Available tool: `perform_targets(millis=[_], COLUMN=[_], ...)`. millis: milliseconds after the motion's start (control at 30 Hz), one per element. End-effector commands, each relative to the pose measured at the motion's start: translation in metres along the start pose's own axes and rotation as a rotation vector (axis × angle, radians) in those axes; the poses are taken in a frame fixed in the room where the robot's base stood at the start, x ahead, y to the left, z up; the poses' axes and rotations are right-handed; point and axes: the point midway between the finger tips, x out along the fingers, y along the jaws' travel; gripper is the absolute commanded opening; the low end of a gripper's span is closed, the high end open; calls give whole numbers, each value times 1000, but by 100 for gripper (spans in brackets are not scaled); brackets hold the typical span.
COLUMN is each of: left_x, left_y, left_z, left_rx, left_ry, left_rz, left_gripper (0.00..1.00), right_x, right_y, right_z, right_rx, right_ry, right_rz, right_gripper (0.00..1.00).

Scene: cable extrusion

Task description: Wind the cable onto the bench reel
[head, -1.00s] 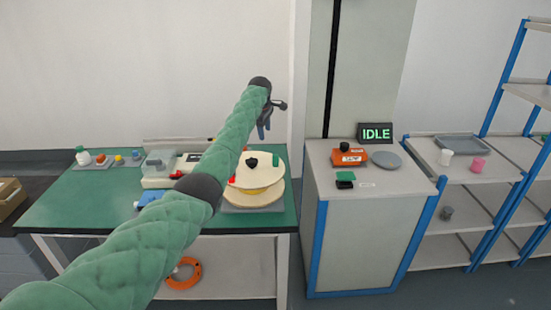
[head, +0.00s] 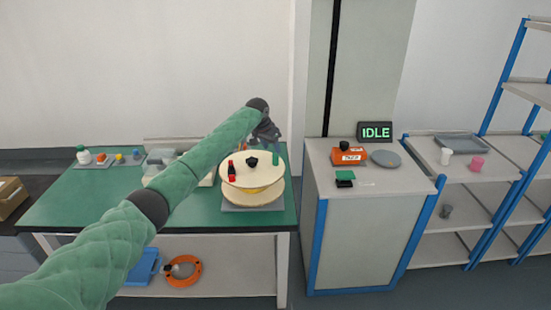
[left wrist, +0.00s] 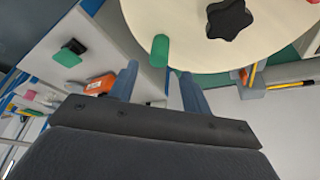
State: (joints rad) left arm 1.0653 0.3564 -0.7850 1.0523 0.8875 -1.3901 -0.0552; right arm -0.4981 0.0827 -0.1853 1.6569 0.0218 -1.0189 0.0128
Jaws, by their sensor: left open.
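The bench reel (head: 240,181) has two cream discs, with yellowish material between them, and stands on a grey plate at the right of the green bench. On its top disc are a black star knob (head: 251,161), a green handle peg (head: 276,159) and a small red and black piece (head: 231,171). My left gripper (head: 268,133) is open and empty, just behind and above the green peg. In the left wrist view the peg (left wrist: 160,50) lies just beyond the fingertips (left wrist: 158,75), roughly between them. My right gripper is out of view.
An orange ring (head: 196,277) and a blue tray (head: 142,268) are on the bench's lower shelf. A cabinet (head: 362,240) to the right holds an orange box (head: 346,156), a grey disc (head: 386,159) and a sign (head: 376,132) reading IDLE. My arm hides part of the bench.

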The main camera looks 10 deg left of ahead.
Motion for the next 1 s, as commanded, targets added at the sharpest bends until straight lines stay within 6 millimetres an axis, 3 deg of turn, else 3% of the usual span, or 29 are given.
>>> perform_targets(millis=[133, 233, 600, 1000], left_x=[8, 20, 68, 78], left_y=[2, 2, 1, 1], left_z=[0, 0, 0, 0], left_rx=[14, 12, 11, 11], left_ry=[-1, -3, -1, 0], left_rz=[3, 3, 2, 1], left_gripper=[48, 48, 48, 48], right_x=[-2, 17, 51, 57], right_y=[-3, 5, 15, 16], right_z=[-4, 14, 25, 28], right_rx=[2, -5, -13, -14], right_ry=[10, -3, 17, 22], right_rz=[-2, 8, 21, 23], right_gripper=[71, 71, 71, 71])
